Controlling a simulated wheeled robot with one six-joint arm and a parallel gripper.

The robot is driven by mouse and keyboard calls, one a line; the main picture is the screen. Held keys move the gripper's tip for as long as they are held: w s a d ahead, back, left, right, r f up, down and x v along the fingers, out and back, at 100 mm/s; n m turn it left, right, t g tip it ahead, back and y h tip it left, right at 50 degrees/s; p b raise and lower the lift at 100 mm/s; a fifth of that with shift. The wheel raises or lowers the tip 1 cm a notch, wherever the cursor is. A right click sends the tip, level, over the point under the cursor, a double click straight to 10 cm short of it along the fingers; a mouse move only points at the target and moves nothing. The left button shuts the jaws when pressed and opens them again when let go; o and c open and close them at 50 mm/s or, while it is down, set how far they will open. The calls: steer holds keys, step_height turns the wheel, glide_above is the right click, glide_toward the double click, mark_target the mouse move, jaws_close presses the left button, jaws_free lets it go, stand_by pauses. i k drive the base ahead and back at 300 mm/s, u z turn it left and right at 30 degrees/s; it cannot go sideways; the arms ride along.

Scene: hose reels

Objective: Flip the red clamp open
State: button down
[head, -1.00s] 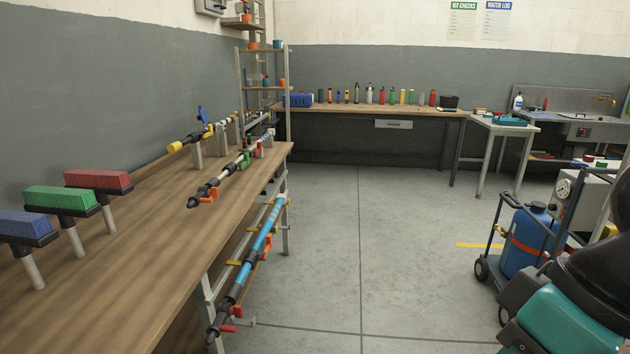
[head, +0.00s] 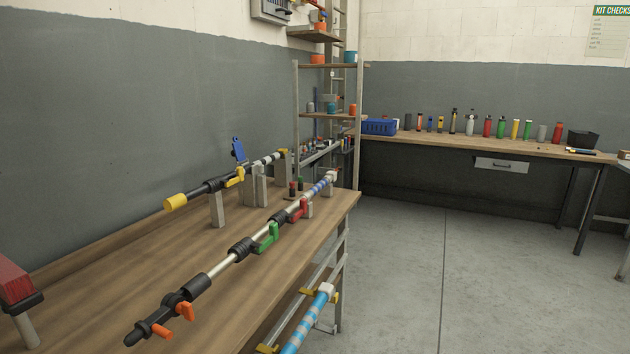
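A red clamp (head: 299,210) sits on the front pole (head: 221,264), which lies along the wooden workbench, near its far end. I cannot tell clearly whether it is open or shut. A green clamp (head: 267,238) sits on the same pole closer to me. Two orange levers, one (head: 185,311) behind the other (head: 162,331), are at its near end. My gripper is not in view.
A rear pole with a yellow tip (head: 175,202) rests on grey posts near the wall. A blue pole (head: 307,322) hangs below the bench's right edge. A red block (head: 14,280) stands at the left. The floor (head: 410,290) on the right is clear.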

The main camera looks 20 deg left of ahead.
mark_target(302, 210)
steer(key=i, duration=1.9)
steer(key=u, duration=3.15)
steer(key=i, duration=0.55)
steer(key=z, duration=0.85)
